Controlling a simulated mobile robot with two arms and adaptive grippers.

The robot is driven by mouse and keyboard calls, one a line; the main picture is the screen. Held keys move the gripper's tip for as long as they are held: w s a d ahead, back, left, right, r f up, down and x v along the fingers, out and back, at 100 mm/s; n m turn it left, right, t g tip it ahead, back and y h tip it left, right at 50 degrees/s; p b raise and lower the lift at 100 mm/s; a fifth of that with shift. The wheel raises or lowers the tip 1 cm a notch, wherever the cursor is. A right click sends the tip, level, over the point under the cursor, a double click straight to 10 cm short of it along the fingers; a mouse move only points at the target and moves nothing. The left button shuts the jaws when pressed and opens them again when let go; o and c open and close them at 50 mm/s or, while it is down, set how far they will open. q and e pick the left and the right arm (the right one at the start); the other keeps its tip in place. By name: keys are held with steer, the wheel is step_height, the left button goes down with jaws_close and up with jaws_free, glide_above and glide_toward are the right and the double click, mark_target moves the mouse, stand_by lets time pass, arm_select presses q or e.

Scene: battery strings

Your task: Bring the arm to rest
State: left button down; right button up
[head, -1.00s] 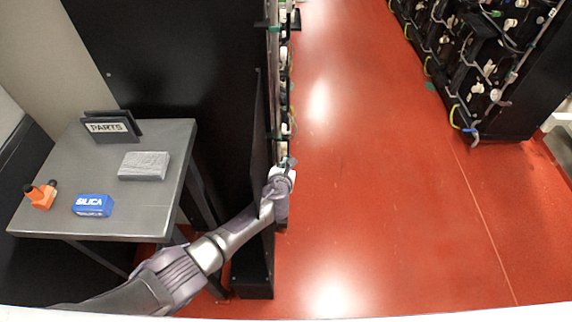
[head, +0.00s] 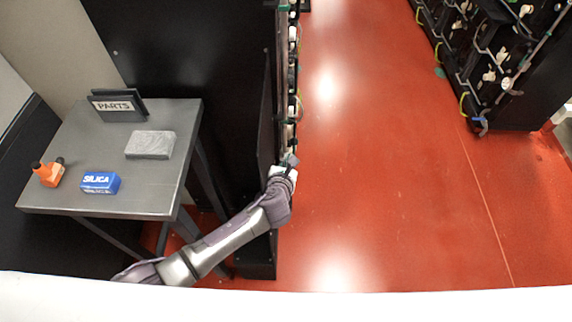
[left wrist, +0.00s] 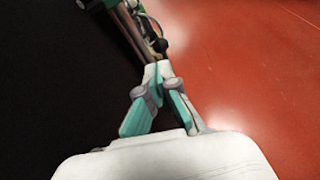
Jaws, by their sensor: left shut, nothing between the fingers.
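My left arm comes in from the lower left in the head view, past the table. My left gripper (head: 289,161) is at the front edge of the black rack (head: 180,50), close to its battery side. In the left wrist view the gripper (left wrist: 157,72) has its teal-padded fingers drawn together at the tips, with nothing held. The tips point along the rack's cabled side; whether they touch it I cannot tell. My right gripper is not in view.
A grey table (head: 95,195) at left bears a PARTS sign (head: 118,106), a grey block (head: 150,145), a blue SILICA box (head: 100,182) and an orange item (head: 47,173). Another battery rack (head: 490,60) stands at the right. The red floor (head: 370,170) between the racks is clear.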

arm_select(q)
steer(key=shift+v, duration=1.45)
steer(key=s+a+f+n+g+y, duration=0.1)
steer(key=s+a+f+n+g, duration=0.1)
steer(key=s+a+f+n, duration=0.45)
steer(key=s+a+f+n+g, duration=0.2)
steer(key=s+f+n, duration=0.15)
steer(key=f, duration=0.65)
steer(key=s+a+f+n+g+y, duration=0.1)
steer(key=s+a+f+n+g, duration=0.1)
steer(key=s+a+f+n, duration=0.35)
steer(key=s+a+f+n+g, duration=0.2)
steer(key=s+f+n, duration=0.3)
steer(key=s, duration=0.5)
steer(key=s+a+f+n+g, duration=0.1)
steer(key=s+a+f+n, duration=0.2)
steer(key=s+f+n, duration=0.2)
steer(key=s+a+f+n+g, duration=0.2)
steer(key=s+f+n, duration=0.3)
steer(key=s+n, duration=0.5)
steer(key=s+a, duration=0.1)
steer(key=s, duration=0.4)
steer(key=shift+f+g, duration=0.3)
steer(key=shift+f, duration=0.1)
steer(key=shift+s+a+n, duration=0.1)
steer(key=shift+n, duration=0.15)
